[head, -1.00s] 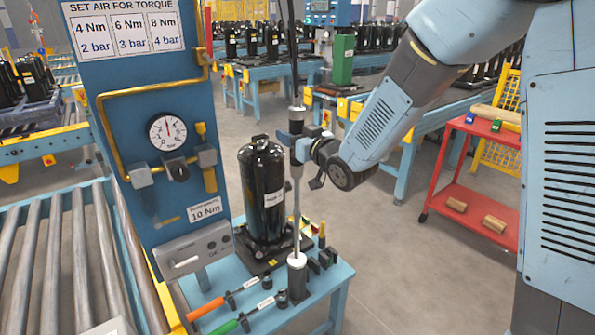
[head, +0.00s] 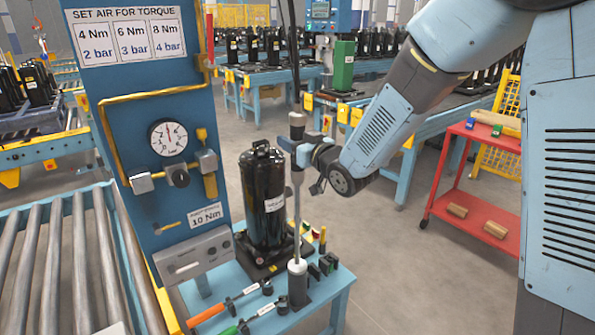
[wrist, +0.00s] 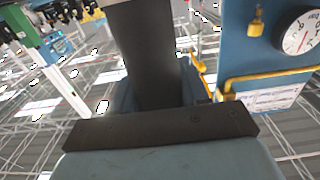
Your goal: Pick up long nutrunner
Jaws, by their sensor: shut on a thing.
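The long nutrunner (head: 297,215) stands upright beside the black compressor (head: 264,200). It has a grey top and a long thin grey shaft. My gripper (head: 297,155) comes from the right and is shut on the nutrunner's upper body. In the wrist view a wide dark upright shape (wrist: 143,60) rises beyond the dark gripper bar (wrist: 160,130); the fingertips are not clear there.
A blue panel with a pressure gauge (head: 168,137) stands to the left. Orange (head: 207,312) and green-handled (head: 228,330) tools lie on the bench (head: 335,300). A dark cable (head: 289,55) runs above the nutrunner. A roller conveyor (head: 70,260) is far left, a red cart (head: 470,190) right.

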